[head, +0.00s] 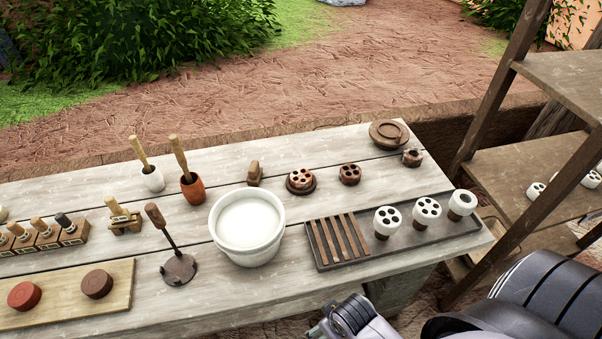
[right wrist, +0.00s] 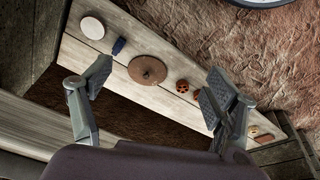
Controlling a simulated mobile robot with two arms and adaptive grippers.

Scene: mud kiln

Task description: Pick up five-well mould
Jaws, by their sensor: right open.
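Two white round moulds with several wells in their tops, the left one (head: 388,222) and the middle one (head: 426,212), stand upright on the right half of a dark tray (head: 318,264). I cannot tell for sure which is the five-well mould. A third white piece (head: 462,203) with one large hole stands to their right. Two brown round pieces with holes (head: 300,179) (head: 350,174) sit behind the tray. My right gripper (right wrist: 158,86) is open and empty in the right wrist view, with planks and small round pieces beyond it. My left gripper is not in view.
A white bowl (head: 247,222) stands left of the tray, and dark strips (head: 340,238) lie on the tray's left half. A wooden shelf rack (head: 530,160) stands close to the table's right end. A stamp tool (head: 178,267) and mortars stand further left.

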